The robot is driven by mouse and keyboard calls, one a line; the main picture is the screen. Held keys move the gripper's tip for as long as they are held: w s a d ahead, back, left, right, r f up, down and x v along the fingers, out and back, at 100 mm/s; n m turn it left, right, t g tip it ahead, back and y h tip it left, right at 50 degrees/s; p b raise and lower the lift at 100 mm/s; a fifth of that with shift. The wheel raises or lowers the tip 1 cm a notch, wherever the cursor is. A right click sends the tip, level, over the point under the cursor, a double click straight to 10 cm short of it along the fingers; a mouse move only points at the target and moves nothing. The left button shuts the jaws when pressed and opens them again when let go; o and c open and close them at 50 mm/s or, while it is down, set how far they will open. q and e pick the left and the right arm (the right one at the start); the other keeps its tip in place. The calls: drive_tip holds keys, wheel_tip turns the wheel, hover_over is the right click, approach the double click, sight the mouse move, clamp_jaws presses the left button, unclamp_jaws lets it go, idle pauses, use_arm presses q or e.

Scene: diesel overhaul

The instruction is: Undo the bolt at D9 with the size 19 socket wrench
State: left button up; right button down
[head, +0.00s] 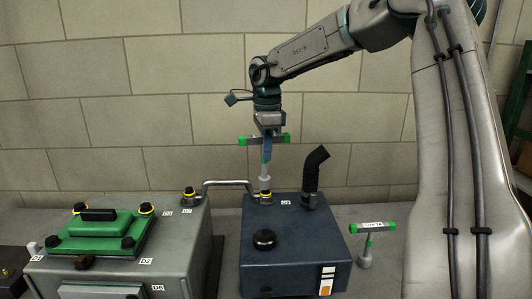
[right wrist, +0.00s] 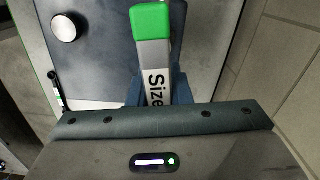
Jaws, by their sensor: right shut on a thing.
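My right gripper (head: 268,140) is shut on the grey handle of a T-shaped socket wrench (head: 265,170) with green ends. The wrench hangs upright, its pale socket pointing down. The socket's lower end is at the bolt with a yellow ring (head: 267,198), on the back edge of the dark blue box, beside a small label that seems to read D9 (head: 286,202). I cannot tell whether the socket is fully seated. In the right wrist view the wrench handle (right wrist: 152,50) shows the word "Size"; the number is hidden. My left gripper is not in view.
A second green-ended T wrench (head: 373,228) stands right of the blue box (head: 290,232). A black bent pipe (head: 312,178) rises close right of the held wrench. A metal pipe (head: 228,183) runs left to another yellow-ringed bolt (head: 189,193). A green cover (head: 95,235) lies left.

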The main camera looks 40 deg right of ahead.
drive_tip(key=m, duration=0.4)
drive_tip(key=shift+m, duration=0.3)
drive_tip(key=m, duration=0.5)
drive_tip(key=shift+a, duration=0.1)
drive_tip(key=m, duration=0.5)
drive_tip(key=shift+s+p, duration=0.1)
drive_tip(key=shift+p, duration=0.3)
drive_tip(key=m, duration=0.5)
drive_tip(key=shift+f, duration=0.15)
drive_tip(key=shift+f+b, duration=0.55)
drive_tip(key=shift+f, duration=0.15)
drive_tip(key=shift+a+r, duration=0.1)
